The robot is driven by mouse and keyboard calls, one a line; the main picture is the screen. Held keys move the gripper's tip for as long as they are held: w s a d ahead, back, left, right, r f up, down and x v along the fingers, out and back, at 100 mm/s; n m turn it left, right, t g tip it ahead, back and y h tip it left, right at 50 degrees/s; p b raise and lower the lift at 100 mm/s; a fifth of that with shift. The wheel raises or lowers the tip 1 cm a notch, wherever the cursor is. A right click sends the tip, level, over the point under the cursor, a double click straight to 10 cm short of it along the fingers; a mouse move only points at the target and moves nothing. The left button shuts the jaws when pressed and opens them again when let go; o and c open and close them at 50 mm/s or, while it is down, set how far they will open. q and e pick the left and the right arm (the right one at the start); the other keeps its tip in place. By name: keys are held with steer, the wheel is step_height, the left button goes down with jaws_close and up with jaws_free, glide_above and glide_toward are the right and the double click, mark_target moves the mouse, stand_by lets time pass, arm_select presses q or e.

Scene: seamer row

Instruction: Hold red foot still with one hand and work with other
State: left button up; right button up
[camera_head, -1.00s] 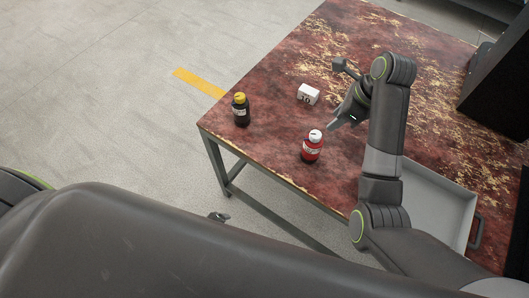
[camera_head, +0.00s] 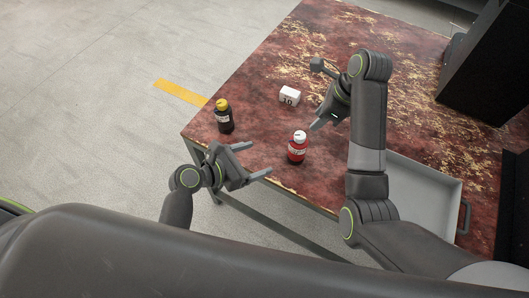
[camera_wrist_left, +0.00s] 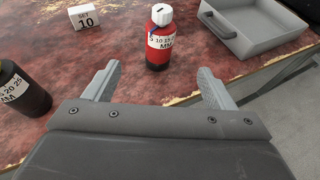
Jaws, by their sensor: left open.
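The red bottle (camera_head: 297,154) stands upright near the table's front edge, with a white cap and a white label; it also shows in the left wrist view (camera_wrist_left: 158,48). My left gripper (camera_head: 259,159) is open and empty, left of the red bottle and apart from it. In the left wrist view its fingers (camera_wrist_left: 158,78) spread to either side, with the red bottle ahead between them. My right gripper (camera_head: 325,118) hangs above the table, behind and right of the bottle, not touching it. Its fingertips are too small to judge.
A dark bottle with a yellow cap (camera_head: 224,122) stands left on the table (camera_head: 262,95). A white block marked 10 (camera_head: 289,96) sits behind the red bottle. A grey tray (camera_head: 420,190) lies at right. A large black box (camera_head: 485,70) stands at the back right.

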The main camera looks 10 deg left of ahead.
mark_target(298, 145)
arm_select(q)
steer(key=x, duration=1.7)
steer(key=shift+d+f, duration=0.1)
steer(key=shift+c, duration=0.4)
steer(key=c, duration=1)
steer(key=shift+c, duration=0.2)
arm_select(e)
steer(key=shift+o, duration=0.3)
